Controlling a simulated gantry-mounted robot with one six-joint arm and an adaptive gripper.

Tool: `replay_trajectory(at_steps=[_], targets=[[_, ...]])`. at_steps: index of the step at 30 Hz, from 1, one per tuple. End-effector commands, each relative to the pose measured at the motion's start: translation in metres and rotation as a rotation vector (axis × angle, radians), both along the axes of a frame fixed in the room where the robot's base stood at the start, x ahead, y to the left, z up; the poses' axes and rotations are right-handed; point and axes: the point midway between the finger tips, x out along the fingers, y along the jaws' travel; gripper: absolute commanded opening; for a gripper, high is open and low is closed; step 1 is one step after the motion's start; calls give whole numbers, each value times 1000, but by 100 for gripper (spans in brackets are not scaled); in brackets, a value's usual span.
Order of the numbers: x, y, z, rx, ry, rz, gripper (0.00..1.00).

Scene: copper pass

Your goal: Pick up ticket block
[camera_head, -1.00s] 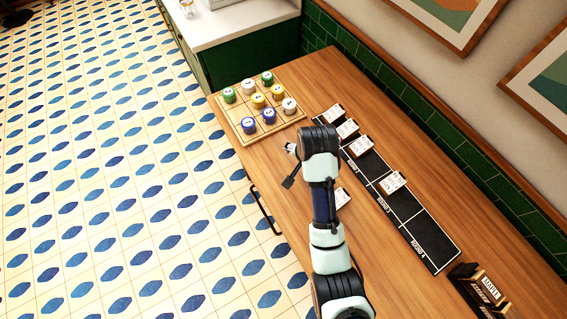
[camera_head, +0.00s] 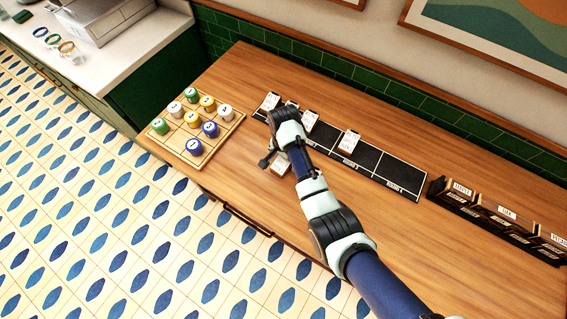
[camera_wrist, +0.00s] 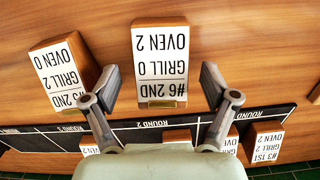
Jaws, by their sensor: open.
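In the wrist view, a wooden ticket block (camera_wrist: 160,62) with a white face reading "#6 2ND GRILL 0 OVEN 2" lies on the wood between and ahead of my open fingers. My gripper (camera_wrist: 157,86) has a fingertip on either side of its near end and holds nothing. A second ticket block (camera_wrist: 62,75), "#5 2ND", lies tilted to the left, just beyond the left finger. In the head view, my gripper (camera_head: 272,155) is low over the counter, with a ticket block (camera_head: 281,166) partly showing beside it. My arm hides part of this area.
A black strip (camera_head: 366,157) with round labels runs along the back and carries several ticket blocks (camera_head: 349,142). A wooden board (camera_head: 158,137) with colored round pieces stands left. Dark racks with name plates (camera_head: 490,208) stand right. Counter (camera_head: 420,240) at front right is clear.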

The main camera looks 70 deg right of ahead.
Motion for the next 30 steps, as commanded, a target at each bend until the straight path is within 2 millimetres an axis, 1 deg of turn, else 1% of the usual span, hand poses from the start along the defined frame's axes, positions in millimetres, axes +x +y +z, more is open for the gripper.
replay_trajectory(at_steps=[1,3,8,9,11,12,21,27,30], targets=[[0,0,-6,0,0,0,85],[0,0,-9,-1,-1,0,85],[0,0,-9,-2,-2,1,85],[0,0,-9,-2,-2,1,84],[0,0,-9,-2,-2,1,74],[0,0,-9,-2,-2,1,67],[0,0,-9,-2,-2,1,18],[0,0,-8,-2,-2,1,17],[1,-1,-5,-3,-2,1,17]])
